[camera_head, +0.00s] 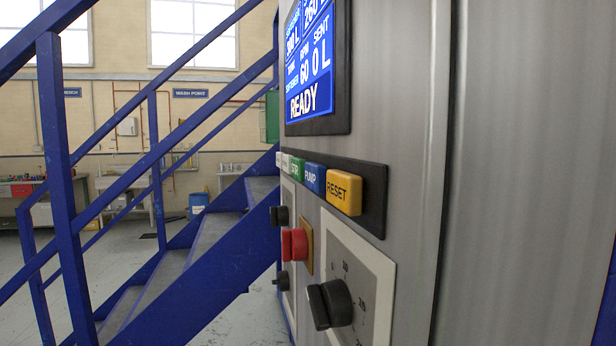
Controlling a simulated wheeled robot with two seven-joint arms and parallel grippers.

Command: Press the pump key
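The blue pump key (314,179) is on a black key strip on the grey machine panel, seen at a steep angle. It sits between a green key (297,170) on its left and the yellow reset key (343,191) on its right. A white key (284,162) is at the strip's far left end. Above the strip, a blue screen (310,62) reads READY and shows 0 L. Neither of my grippers is in view.
Below the keys are a red knob (294,245), a black dial knob (330,303) and smaller black knobs. Blue stairs with railings (205,255) stand at the left, close to the panel. A workbench and a blue bin (198,203) are farther back. Open floor lies beyond the stairs.

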